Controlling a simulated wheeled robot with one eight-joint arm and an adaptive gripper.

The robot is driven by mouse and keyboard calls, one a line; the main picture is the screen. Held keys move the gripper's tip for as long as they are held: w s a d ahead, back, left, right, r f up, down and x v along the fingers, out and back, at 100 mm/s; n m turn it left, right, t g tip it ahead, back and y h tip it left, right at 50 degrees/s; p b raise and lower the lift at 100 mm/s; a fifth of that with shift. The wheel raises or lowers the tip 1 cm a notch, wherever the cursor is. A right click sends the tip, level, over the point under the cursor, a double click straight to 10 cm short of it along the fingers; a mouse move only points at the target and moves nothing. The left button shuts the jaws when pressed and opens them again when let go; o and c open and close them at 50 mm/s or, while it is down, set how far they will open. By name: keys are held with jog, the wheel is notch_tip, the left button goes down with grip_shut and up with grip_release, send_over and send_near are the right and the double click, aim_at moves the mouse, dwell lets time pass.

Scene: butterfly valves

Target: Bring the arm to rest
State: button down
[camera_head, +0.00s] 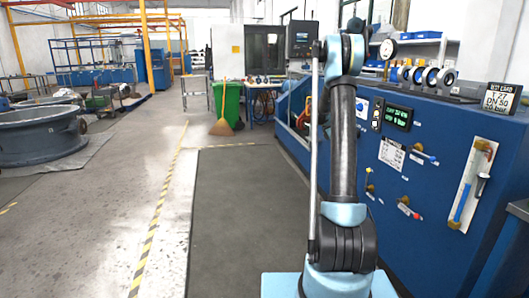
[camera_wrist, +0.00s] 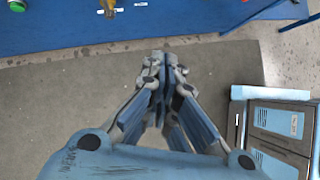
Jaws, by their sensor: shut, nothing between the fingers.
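My gripper (camera_wrist: 164,66) shows in the wrist view, with its fingers together and nothing between them. It hangs above the dark floor mat (camera_wrist: 85,95) and points towards the blue bench at the top. My arm (camera_head: 343,140) stands upright in the head view, close to the blue test bench (camera_head: 440,190) on the right. The gripper itself is not visible in the head view.
Several valve rings (camera_head: 430,78) stand on the bench, with a black sign (camera_head: 497,98) beside them. A green bin (camera_head: 228,102) and a broom (camera_head: 221,122) stand behind. The mat (camera_head: 240,210) left of my arm is clear. A large grey ring (camera_head: 35,138) lies far left.

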jog(key=s+a+r+m+t+y, duration=0.1)
jog(key=s+a+r+m, duration=0.25)
jog(key=s, duration=0.55)
jog(key=s+a+r+m+y, duration=0.1)
jog(key=s+a+r+m, duration=0.15)
jog(key=s+a, duration=0.45)
jog(key=s+a+r+m+t+y, duration=0.1)
jog(key=s+a+r+m, duration=0.15)
jog(key=s, duration=0.95)
jog(key=s+a+f+m+y, duration=0.1)
jog(key=s+a+f+m, duration=0.1)
jog(key=s, duration=0.5)
jog(key=s+a+f+m+t+y, duration=0.1)
jog(key=s+a+f+m, duration=0.2)
jog(key=s+f, duration=0.2)
jog(key=s+a+f+m+y, duration=0.1)
jog(key=s+a+f+m, duration=0.2)
jog(key=s, duration=0.8)
jog(key=shift+s+a+f+t+y, duration=0.15)
jog(key=shift+a+f+t+y, duration=0.2)
jog(key=shift+f, duration=0.35)
jog(key=shift+d, duration=0.1)
jog(key=shift+w+f, duration=0.2)
jog(key=shift+w, duration=0.25)
